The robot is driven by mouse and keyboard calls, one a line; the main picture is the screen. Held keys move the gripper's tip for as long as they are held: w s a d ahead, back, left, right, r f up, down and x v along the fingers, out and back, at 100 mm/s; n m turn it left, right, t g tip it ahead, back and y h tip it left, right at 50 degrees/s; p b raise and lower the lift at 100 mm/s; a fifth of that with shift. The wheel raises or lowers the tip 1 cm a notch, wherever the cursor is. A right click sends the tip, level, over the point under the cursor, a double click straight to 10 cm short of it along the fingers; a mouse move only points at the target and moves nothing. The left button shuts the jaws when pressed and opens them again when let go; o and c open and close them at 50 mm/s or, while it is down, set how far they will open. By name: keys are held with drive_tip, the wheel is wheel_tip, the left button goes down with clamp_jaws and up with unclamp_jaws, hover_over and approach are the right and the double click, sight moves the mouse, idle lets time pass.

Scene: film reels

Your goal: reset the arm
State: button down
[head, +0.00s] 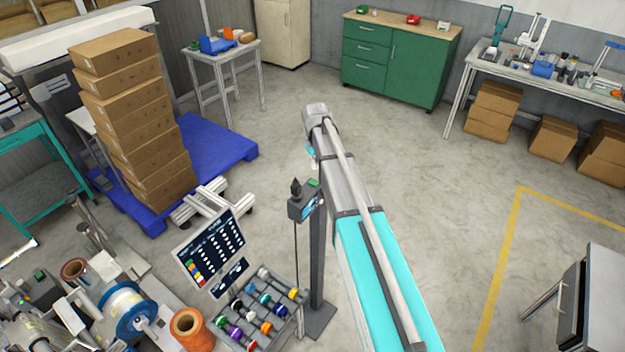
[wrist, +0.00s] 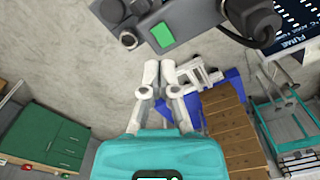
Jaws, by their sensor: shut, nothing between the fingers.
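My gripper (wrist: 160,72) shows in the wrist view with its two pale fingers close together. It is shut and empty. Below the fingers is its teal body. In the head view my arm reaches out over the floor and hides nearly all of the gripper. A rack of small coloured reels (head: 262,308) lies at the bottom, left of my arm. A large blue and white reel (head: 127,308) and an orange reel (head: 187,325) are on the machine at lower left.
A grey post carries a control box (head: 303,203) close left of my arm; its green button (wrist: 160,35) shows in the wrist view. A tilted screen (head: 210,247) stands above the rack. Stacked cartons (head: 130,115) stand on a blue pallet (head: 215,145).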

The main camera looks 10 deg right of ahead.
idle(0.3)
drive_tip(key=s+f+m+b, duration=0.1)
drive_tip(key=s+f+b, duration=0.7)
drive_tip(key=s, duration=0.4)
drive_tip(key=s+f+m+b, duration=0.2)
drive_tip(key=s+f+b, duration=0.6)
drive_tip(key=s, duration=0.5)
drive_tip(key=shift+s+d, duration=0.15)
drive_tip(key=shift+s, duration=0.05)
